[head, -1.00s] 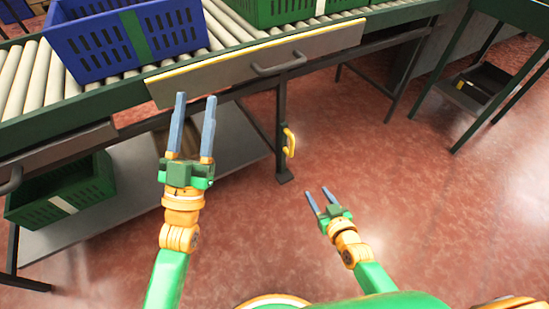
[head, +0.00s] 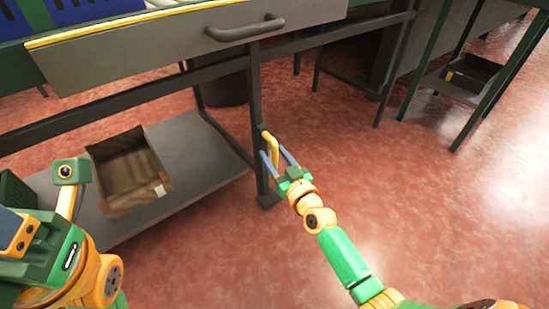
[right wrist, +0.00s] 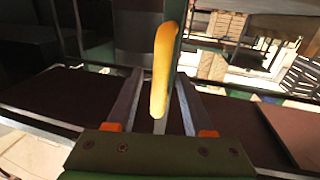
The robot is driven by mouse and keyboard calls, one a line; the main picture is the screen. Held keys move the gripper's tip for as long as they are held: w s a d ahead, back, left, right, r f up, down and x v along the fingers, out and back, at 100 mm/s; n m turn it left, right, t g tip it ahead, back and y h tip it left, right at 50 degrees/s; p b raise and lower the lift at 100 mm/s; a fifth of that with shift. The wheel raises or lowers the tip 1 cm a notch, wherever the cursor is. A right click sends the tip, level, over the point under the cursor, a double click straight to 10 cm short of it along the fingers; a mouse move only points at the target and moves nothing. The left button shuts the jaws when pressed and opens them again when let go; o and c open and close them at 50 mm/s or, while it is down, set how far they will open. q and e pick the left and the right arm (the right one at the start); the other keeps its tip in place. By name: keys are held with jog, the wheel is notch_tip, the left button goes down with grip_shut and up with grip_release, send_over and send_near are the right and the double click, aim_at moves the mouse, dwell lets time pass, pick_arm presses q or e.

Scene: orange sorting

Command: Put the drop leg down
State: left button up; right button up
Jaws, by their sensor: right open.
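The drop leg (head: 258,110) is a dark upright post under the grey hinged panel (head: 150,52), with a small foot (head: 268,200) at floor level. I cannot tell whether the foot touches the floor. A yellow handle (head: 271,147) is on the leg. My right gripper (head: 274,157) is open, its fingers on either side of the handle. In the right wrist view the yellow handle (right wrist: 162,70) stands between the open fingers (right wrist: 158,88); contact cannot be told. My left gripper (head: 14,235) is partly in view at the lower left, and its fingers are cut off.
The panel has a grey bar handle (head: 245,30) and a yellow edge. A brown open box (head: 135,175) sits on the low grey shelf (head: 205,160) left of the leg. A dark bin (head: 222,90) stands behind. The red floor (head: 420,200) at right is clear.

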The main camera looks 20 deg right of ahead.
grip_shut()
dwell(1.3)
